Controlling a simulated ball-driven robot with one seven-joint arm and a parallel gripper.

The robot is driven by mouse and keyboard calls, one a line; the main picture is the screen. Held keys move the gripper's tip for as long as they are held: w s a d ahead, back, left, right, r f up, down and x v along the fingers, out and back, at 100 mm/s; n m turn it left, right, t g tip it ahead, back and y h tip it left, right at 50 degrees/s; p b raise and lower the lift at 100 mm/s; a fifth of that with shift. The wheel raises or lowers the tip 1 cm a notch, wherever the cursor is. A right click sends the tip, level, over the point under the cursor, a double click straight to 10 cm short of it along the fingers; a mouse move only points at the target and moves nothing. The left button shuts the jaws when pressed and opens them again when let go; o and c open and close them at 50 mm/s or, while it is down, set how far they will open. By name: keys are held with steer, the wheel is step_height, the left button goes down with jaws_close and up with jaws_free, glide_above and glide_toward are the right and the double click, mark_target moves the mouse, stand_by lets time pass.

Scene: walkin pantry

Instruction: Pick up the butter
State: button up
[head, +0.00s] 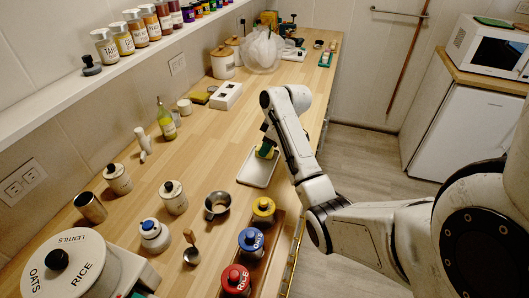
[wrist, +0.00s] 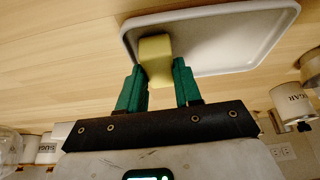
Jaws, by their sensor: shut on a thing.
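The butter (wrist: 156,60) is a yellow block at the white tray, between the green fingers of my gripper (wrist: 160,85) in the wrist view. My gripper is shut on it. In the head view the butter (head: 265,153) shows as a small yellow patch below my gripper (head: 268,147), over the tray (head: 252,178). The tray also shows in the wrist view (wrist: 235,50). I cannot tell whether the butter still touches the tray.
Spice jars line the shelf (head: 110,75) at the left. A grey cup (head: 217,205), several lidded jars and a wooden rack with blue (head: 250,240), red and yellow lidded jars stand nearer. A green-yellow bottle (head: 166,120) stands left of the tray. Bare counter lies around the tray.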

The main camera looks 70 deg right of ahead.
steer(key=c, duration=0.4)
steer(key=shift+r, duration=0.1)
steer(key=shift+r, duration=0.45)
step_height(320, 180, up, 2)
steer(key=shift+r+b, duration=0.15)
steer(key=shift+b, duration=0.4)
steer(key=shift+s+d+r+p, duration=0.2)
steer(key=shift+s+r+p, duration=1.2)
steer(key=shift+s, duration=0.9)
steer(key=shift+s+d+r+p, duration=0.2)
steer(key=shift+s+r+p, duration=0.8)
steer(key=shift+s+r, duration=1.1)
steer(key=shift+s+d+r+p, duration=0.2)
steer(key=shift+s+r+p, duration=1.1)
steer(key=shift+s, duration=1.25)
